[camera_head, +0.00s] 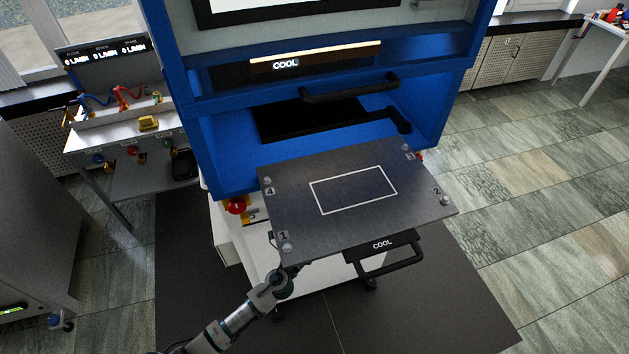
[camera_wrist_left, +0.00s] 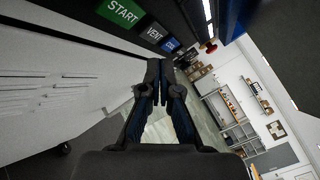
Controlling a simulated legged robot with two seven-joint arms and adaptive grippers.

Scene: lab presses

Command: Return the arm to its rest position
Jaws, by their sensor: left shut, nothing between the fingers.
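My left arm (camera_head: 235,322) comes in from the bottom left of the head view and reaches up to the near left corner of a dark flat plate (camera_head: 290,190). The plate hides most of the gripper there. In the left wrist view my left gripper (camera_wrist_left: 161,75) is shut, with its fingertips together and nothing between them. Beyond the fingertips are a green START button (camera_wrist_left: 120,12) and a dark button marked VEN (camera_wrist_left: 153,32). Touch with the buttons cannot be told. My right arm and gripper are not in view.
A blue press (camera_head: 200,140) with a black handle (camera_head: 350,88) and COOL display stands behind the plate. A lower handle (camera_head: 390,263) juts out in front. A red knob (camera_head: 236,205) sits left of the plate. The tiled floor (camera_head: 530,180) on the right is clear.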

